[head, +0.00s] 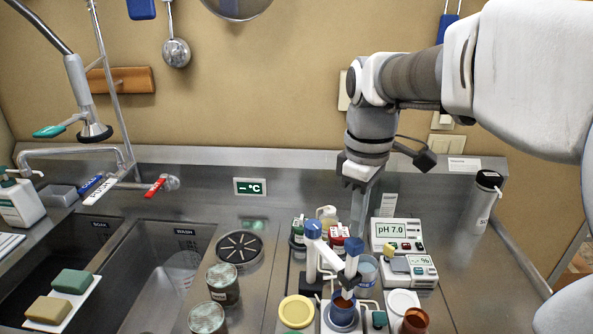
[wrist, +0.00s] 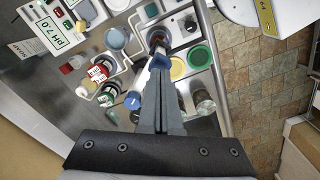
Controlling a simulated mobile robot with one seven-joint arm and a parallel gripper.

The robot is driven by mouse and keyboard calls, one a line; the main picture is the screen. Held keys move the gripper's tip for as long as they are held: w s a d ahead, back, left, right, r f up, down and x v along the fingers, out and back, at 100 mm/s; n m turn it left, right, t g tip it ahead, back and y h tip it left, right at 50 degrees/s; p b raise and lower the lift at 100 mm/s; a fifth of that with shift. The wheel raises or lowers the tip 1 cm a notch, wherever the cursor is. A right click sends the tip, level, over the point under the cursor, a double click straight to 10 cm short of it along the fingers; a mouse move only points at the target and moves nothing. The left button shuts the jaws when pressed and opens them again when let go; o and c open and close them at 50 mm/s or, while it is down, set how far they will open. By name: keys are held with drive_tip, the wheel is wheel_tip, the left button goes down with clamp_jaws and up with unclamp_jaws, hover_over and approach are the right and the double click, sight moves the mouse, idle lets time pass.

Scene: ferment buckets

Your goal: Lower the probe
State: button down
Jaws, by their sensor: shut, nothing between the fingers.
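The probe holder is a white stand with two blue caps. One blue cap (head: 312,230) tops the post at left, and the other blue cap (head: 353,245) tops the probe (head: 350,270). The probe hangs upright over a blue cup (head: 343,304) with brown contents; whether its tip touches them is unclear. My gripper (head: 358,232) points down with its fingers shut and empty, close above or behind the probe's cap. In the wrist view my fingertips (wrist: 161,68) overlap a blue cap (wrist: 161,61), so I cannot tell whether they touch. The cup (wrist: 158,38) shows just beyond.
A pH meter (head: 397,236) reading 7.0 and a second meter (head: 411,270) stand at right. Small bottles (head: 336,235) crowd behind the stand. Open counter lies farther right.

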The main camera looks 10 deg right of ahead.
sight(355, 240)
drive_tip(key=shift+f, duration=0.2)
idle(0.5)
drive_tip(key=shift+f+b, duration=2.5)
drive_tip(key=shift+f, duration=0.8)
drive_tip(key=shift+r, duration=0.15)
drive_tip(key=shift+r+p, duration=2.25)
drive_tip(key=shift+r, duration=0.15)
